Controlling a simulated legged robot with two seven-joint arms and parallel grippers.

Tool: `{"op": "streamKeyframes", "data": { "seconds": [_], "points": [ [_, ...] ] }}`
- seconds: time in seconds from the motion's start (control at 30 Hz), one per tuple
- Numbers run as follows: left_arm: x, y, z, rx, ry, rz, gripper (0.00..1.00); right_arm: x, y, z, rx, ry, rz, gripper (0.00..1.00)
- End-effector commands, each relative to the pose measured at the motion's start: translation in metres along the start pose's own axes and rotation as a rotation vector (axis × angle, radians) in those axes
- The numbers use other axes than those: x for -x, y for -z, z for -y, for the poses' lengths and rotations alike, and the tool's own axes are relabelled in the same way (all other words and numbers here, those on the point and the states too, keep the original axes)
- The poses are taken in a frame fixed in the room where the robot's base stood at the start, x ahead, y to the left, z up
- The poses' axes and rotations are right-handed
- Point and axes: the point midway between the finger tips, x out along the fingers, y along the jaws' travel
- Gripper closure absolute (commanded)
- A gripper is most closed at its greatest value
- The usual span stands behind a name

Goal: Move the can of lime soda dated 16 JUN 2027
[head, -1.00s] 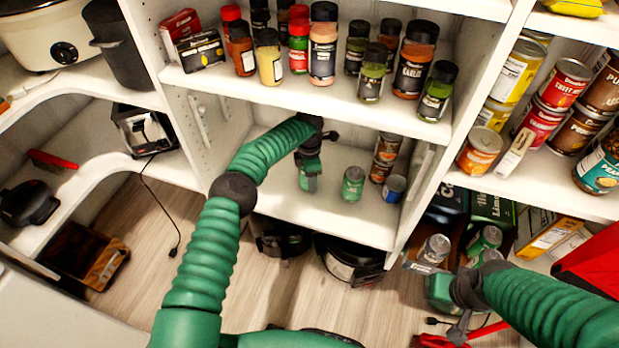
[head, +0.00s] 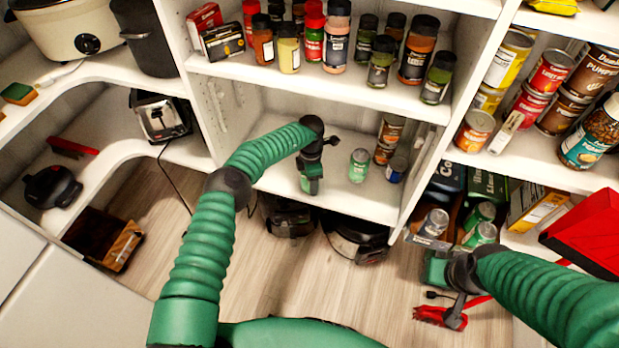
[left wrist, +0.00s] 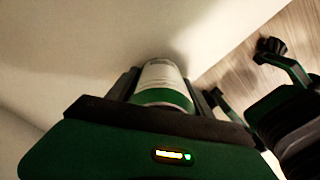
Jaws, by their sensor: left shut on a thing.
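My left gripper (head: 311,184) is over the front part of the lower middle shelf (head: 345,200). In the left wrist view it is shut on a can (left wrist: 163,84) with a pale body and a green band. In the head view this can is mostly hidden by the gripper. Another green can (head: 358,165) stands upright on that shelf, right of the gripper and apart from it. No date can be read on any can. My right gripper (head: 438,268) is low at the right, by the crate of cans; its jaws are not clear.
A blue can (head: 396,169) and stacked brown-orange cans (head: 389,138) stand at the shelf's right end. Spice jars (head: 336,40) fill the shelf above. Green cans (head: 481,214) and a silver-topped can (head: 435,221) stand at lower right.

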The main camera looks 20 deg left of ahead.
Motion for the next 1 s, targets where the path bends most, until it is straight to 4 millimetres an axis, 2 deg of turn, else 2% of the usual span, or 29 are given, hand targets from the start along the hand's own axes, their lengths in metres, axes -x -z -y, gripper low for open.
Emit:
{"op": "streamKeyframes", "data": {
  "seconds": [0.2,0.23,0.4,0.77,0.87,1.0],
  "points": [
    [0.000,0.000,0.000,0.000,0.000,0.000,1.00,0.000,0.000,0.000,0.000,0.000,0.000,0.64],
    [0.000,0.000,0.000,0.000,0.000,0.000,0.37,0.000,0.000,0.000,0.000,0.000,0.000,0.64],
    [0.000,0.000,0.000,0.000,0.000,0.000,0.15,0.000,0.000,0.000,0.000,0.000,0.000,0.64],
    [0.004,0.000,0.000,0.000,-0.001,0.000,0.15,0.002,0.000,0.000,0.000,0.000,0.000,0.64],
    [0.016,0.000,0.000,-0.001,-0.002,0.001,0.15,0.006,0.002,0.000,0.000,0.000,0.000,0.64],
    [0.041,-0.001,-0.001,-0.001,-0.002,0.001,0.15,0.016,0.004,0.000,0.000,0.000,0.000,0.64]
  ]
}}
